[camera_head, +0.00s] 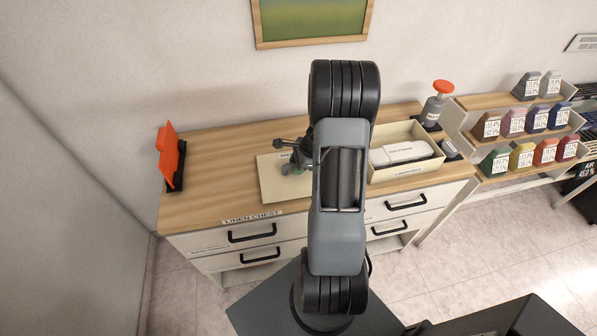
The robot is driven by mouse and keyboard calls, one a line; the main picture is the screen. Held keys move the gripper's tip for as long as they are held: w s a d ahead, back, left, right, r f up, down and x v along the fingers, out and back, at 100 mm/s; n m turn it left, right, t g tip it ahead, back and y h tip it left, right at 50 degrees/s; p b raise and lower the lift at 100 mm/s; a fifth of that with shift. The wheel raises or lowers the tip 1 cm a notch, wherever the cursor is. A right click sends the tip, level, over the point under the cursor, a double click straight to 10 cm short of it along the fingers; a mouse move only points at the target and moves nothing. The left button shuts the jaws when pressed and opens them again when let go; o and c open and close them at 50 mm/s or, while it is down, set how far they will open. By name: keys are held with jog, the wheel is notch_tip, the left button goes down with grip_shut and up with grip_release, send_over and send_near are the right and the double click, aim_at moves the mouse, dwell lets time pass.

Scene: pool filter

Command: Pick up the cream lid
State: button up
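The cream lid (270,183) is a flat rectangular panel on the wooden top of the linen chest, left of my arm. My arm hides its right part. My gripper (291,166) is over the back middle of the lid, small and dark in this view. A small greenish shape shows at its tip, and I cannot tell what it is. I cannot tell whether the gripper touches the lid or whether its fingers are open or shut. An open cream box (441,153) with white packs (402,152) inside stands right of my arm.
A red-orange stand (169,157) is at the chest's left end. Shelves of coloured containers (522,155) are at the right. The wooden top (215,165) is clear between the stand and the lid.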

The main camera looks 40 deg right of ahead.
jog(key=shift+f, duration=0.15)
jog(key=shift+c, duration=0.5)
grip_shut()
